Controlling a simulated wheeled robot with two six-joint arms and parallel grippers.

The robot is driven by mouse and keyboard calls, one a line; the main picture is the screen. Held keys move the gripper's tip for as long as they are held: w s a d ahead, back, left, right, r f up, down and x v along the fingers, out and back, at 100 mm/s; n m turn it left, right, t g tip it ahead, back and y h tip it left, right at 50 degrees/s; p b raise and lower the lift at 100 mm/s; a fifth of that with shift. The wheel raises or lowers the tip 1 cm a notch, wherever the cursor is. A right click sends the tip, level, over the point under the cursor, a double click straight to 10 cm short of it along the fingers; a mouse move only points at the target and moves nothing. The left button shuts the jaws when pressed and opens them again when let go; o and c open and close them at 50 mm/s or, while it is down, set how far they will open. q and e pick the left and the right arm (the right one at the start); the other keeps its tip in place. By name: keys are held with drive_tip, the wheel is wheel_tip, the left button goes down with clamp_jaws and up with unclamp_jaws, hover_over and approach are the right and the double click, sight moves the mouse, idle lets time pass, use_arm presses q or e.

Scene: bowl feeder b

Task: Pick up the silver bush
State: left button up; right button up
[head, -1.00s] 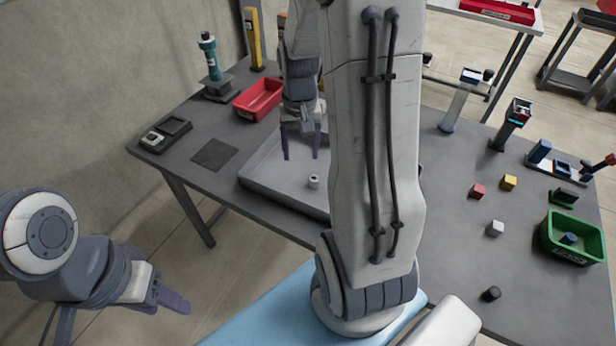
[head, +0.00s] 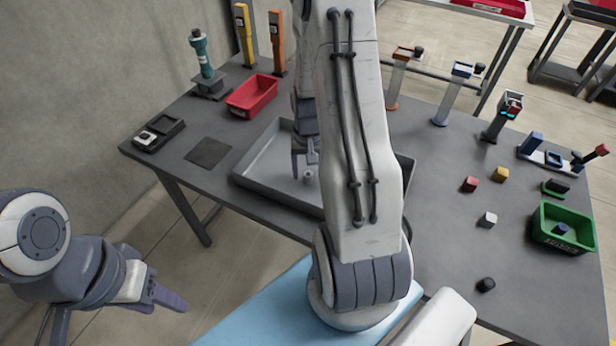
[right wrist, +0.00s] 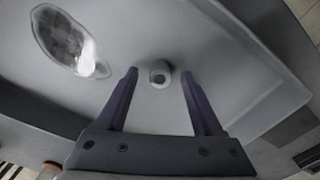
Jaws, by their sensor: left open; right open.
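The silver bush, a small grey ring with a dark hole, stands in the shallow grey tray (head: 262,185). In the right wrist view, the bush (right wrist: 160,76) lies between the two fingertips of my right gripper (right wrist: 160,88), with a gap on each side. My right gripper is open, and its fingers point down into the tray. In the head view my right arm hides part of the tray, and the bush (head: 308,175) is partly covered by the fingers. My left gripper (head: 168,299) is open and empty, off the table at the lower left.
A red bin (head: 252,94) stands behind the tray. To the right are a red cube (head: 469,184), a yellow cube (head: 500,174), a white cube (head: 488,219), a black cylinder (head: 486,285) and a green bin (head: 562,228). A shiny oval patch shows in the right wrist view.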

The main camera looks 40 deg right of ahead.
drive_tip(key=shift+f, duration=0.15)
drive_tip(key=shift+c, duration=0.3)
clamp_jaws()
